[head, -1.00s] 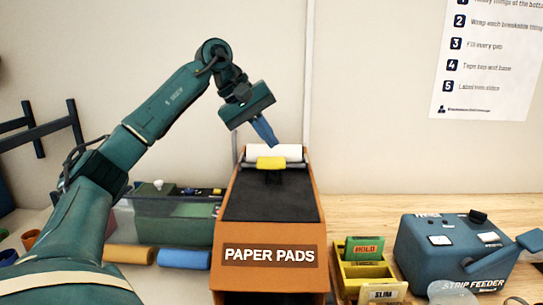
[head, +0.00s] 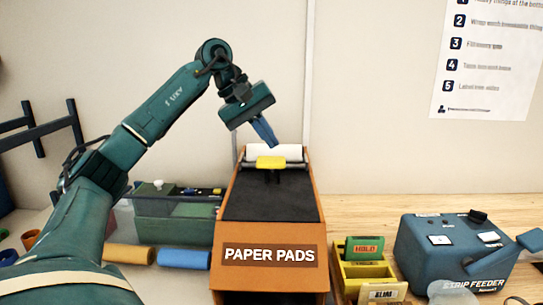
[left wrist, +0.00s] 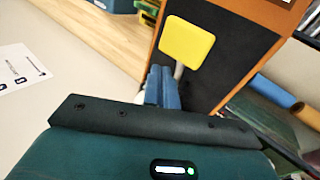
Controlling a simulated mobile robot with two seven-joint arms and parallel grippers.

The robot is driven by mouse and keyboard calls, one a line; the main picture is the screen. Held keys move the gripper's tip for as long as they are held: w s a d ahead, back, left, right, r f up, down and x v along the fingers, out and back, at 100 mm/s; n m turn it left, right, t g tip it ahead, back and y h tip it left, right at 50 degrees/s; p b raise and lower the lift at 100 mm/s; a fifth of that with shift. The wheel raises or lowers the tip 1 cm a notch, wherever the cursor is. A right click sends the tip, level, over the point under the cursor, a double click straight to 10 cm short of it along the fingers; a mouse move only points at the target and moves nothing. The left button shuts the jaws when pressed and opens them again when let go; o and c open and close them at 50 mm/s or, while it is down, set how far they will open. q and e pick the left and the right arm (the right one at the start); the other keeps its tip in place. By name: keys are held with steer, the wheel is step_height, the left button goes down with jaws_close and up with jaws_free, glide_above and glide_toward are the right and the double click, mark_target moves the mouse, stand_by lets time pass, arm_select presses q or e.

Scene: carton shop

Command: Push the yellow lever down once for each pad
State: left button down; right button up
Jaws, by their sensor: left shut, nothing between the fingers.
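The paper pads dispenser (head: 240,240) is an orange box with a black sloping top and a white roll (head: 288,151) at its back. The yellow lever (head: 270,163) stands at the top of the slope, in front of the roll. In the left wrist view the lever (left wrist: 187,42) is a yellow plate on a grey stem. My left gripper (head: 273,143) is shut and empty, its blue fingers just above and behind the lever. In the left wrist view the fingers (left wrist: 163,78) point toward the lever's stem side; contact cannot be told. My right gripper is not in view.
A blue strip feeder (head: 440,262) stands at the right on the wooden bench (head: 370,215). A yellow holder (head: 362,270) with cards sits between it and the dispenser.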

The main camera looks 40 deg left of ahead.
mark_target(263, 158)
arm_select(q)
steer(key=shift+s+d+f, duration=0.1)
steer(key=shift+s+f, duration=0.05)
steer(key=shift+f, duration=0.2)
steer(key=shift+s+d+f+b, duration=0.15)
steer(key=shift+f+b, duration=0.25)
steer(key=shift+b, duration=0.05)
steer(key=shift+s+d+f+b, duration=0.1)
steer(key=shift+f+b, duration=0.25)
steer(key=shift+b, duration=0.1)
stand_by(0.6)
steer(key=shift+s+d+f+b, duration=0.2)
steer(key=shift+f+b, duration=0.35)
steer(key=shift+b, duration=0.05)
steer(key=shift+s+d+f+b, duration=0.15)
steer(key=shift+s+f+b, duration=0.1)
steer(key=shift+f+b, duration=0.35)
steer(key=shift+s+d+f+b, duration=0.2)
steer(key=shift+f+b, duration=0.35)
stand_by(1.2)
stand_by(0.6)
